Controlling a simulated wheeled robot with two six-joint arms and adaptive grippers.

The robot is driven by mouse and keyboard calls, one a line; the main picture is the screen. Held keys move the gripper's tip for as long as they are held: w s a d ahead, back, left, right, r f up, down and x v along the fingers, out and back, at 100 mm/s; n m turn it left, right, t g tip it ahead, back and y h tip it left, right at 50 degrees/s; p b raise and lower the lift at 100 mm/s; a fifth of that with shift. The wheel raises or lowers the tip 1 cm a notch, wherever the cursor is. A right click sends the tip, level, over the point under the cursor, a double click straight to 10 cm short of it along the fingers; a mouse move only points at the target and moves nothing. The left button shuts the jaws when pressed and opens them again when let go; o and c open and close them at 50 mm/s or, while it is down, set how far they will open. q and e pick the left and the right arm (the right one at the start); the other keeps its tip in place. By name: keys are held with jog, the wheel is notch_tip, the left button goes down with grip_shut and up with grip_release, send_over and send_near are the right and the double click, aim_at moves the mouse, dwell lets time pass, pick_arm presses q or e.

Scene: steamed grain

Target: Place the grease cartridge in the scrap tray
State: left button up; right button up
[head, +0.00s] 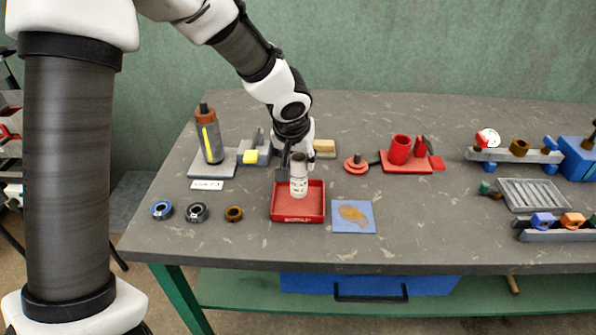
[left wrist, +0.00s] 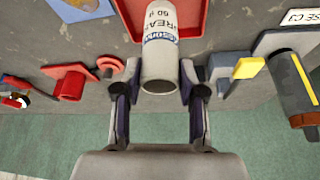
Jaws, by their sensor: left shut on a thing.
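The grease cartridge (head: 299,182) is a white cylinder with a printed label. It stands about upright over the red scrap tray (head: 314,211); I cannot tell whether its base touches the tray floor. My left gripper (head: 297,160) is shut on the cartridge's upper part. In the left wrist view the cartridge (left wrist: 160,50) sits between the fingertips (left wrist: 159,78), with part of the red tray (left wrist: 195,20) behind it. My right gripper is not in view.
A blue card with an orange-brown stain (head: 353,216) lies right of the tray. A dark bottle with an orange top (head: 209,140) stands back left. Red fixtures (head: 400,150) stand back right. The front bench strip is clear.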

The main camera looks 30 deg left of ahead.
aim_at(298, 170)
pick_arm(q)
notch_tip(298, 170, down, 3)
jog(key=shift+f+b, duration=0.1)
jog(key=shift+b, duration=0.45)
jog(key=shift+w+a+f, duration=0.1)
jog(key=shift+f, duration=0.15)
jog(key=o, duration=1.2)
jog(key=shift+r, duration=0.25)
jog(key=shift+p+v, duration=1.25)
jog(key=shift+v, duration=4.7)
